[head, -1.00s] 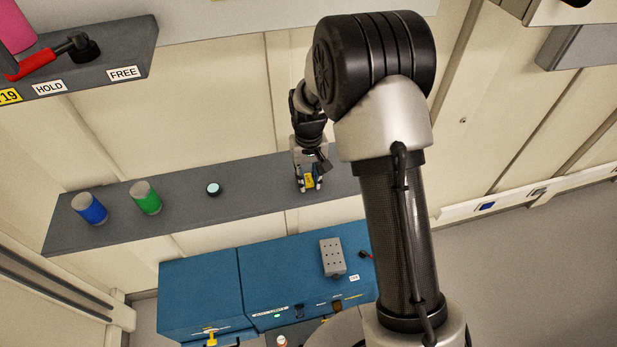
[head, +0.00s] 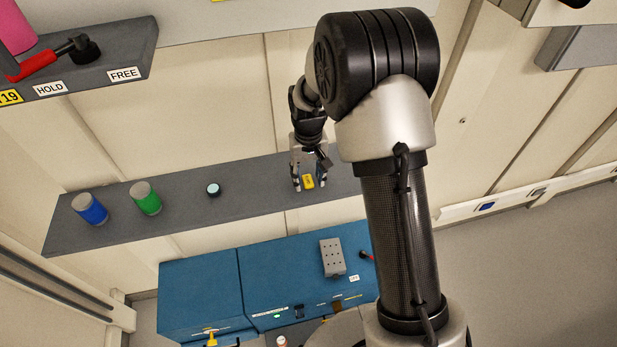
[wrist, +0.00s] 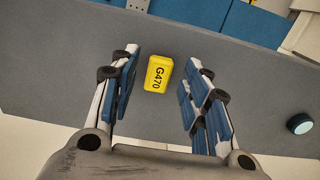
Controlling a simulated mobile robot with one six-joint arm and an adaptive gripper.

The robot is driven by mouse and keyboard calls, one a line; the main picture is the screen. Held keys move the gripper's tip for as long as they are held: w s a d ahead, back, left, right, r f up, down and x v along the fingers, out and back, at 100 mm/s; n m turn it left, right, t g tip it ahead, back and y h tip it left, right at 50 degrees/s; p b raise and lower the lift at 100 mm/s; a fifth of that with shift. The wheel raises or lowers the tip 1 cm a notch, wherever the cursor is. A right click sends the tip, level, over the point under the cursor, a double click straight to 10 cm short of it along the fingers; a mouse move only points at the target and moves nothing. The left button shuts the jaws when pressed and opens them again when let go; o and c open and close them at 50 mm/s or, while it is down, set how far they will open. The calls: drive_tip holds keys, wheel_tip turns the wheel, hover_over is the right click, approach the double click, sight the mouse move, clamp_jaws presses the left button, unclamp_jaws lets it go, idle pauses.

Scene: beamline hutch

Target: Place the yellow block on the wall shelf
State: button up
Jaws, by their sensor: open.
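The yellow block (head: 308,181) lies on the grey wall shelf (head: 250,194), toward the shelf's right part in the head view. In the wrist view the yellow block (wrist: 159,74), marked G470, rests on the shelf surface (wrist: 60,70) between and slightly beyond my fingertips. My gripper (head: 309,186) is open, with its fingers on either side of the block and a gap to each. It also shows in the wrist view (wrist: 158,73). The shelf's right end is hidden behind my arm in the head view.
A blue cylinder (head: 90,209), a green cylinder (head: 146,198) and a small dark round item with a pale top (head: 213,189) stand left on the shelf. Below are blue cabinets (head: 200,290) with a grey holed block (head: 332,257). A grey upper shelf (head: 120,65) is at upper left.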

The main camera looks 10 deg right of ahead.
wheel_tip(320, 180, up, 6)
drive_tip(key=shift+r, duration=0.25)
wheel_tip(320, 180, up, 7)
hover_over(308, 183)
drive_tip(key=s, duration=0.3)
drive_tip(key=s+r+t, duration=0.2)
drive_tip(key=s+r, duration=0.7)
drive_tip(key=s, duration=0.1)
drive_tip(key=s+r+t, duration=0.2)
drive_tip(key=s, duration=1.4)
drive_tip(key=shift+d+t, duration=0.2)
drive_tip(key=shift+t, duration=0.1)
